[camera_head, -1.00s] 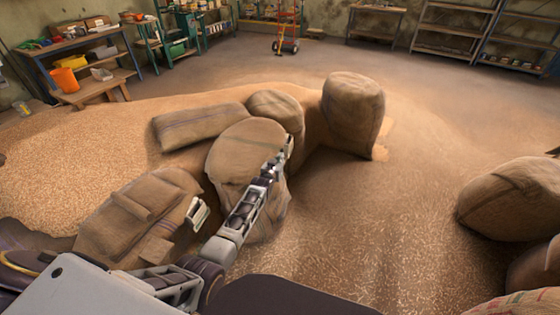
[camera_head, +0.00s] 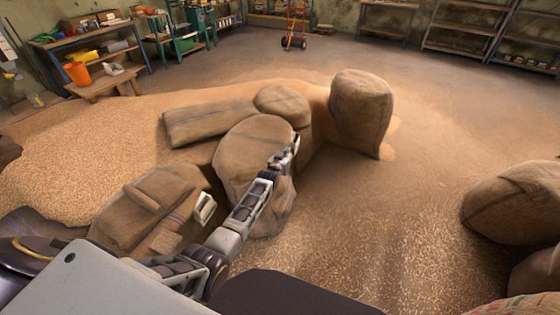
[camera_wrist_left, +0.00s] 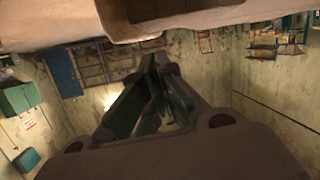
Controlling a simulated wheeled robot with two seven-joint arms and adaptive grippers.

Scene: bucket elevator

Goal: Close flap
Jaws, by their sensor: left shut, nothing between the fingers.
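I cannot make out a flap in either view. My left gripper (camera_head: 289,152) is at the end of my left arm, in front of a round-topped burlap sack (camera_head: 240,150) in the head view. In the left wrist view its dark fingers (camera_wrist_left: 155,92) come together and are shut, with nothing seen between them. From these views I cannot tell whether it touches the sack. My right gripper is not in view.
Several burlap sacks lie around a grain heap (camera_head: 80,150), one upright sack (camera_head: 362,110) behind my gripper. Another sack (camera_head: 515,200) lies at the right. A workbench (camera_head: 88,50) and a red hand truck (camera_head: 297,25) stand at the back. The floor (camera_head: 430,90) between is fairly open.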

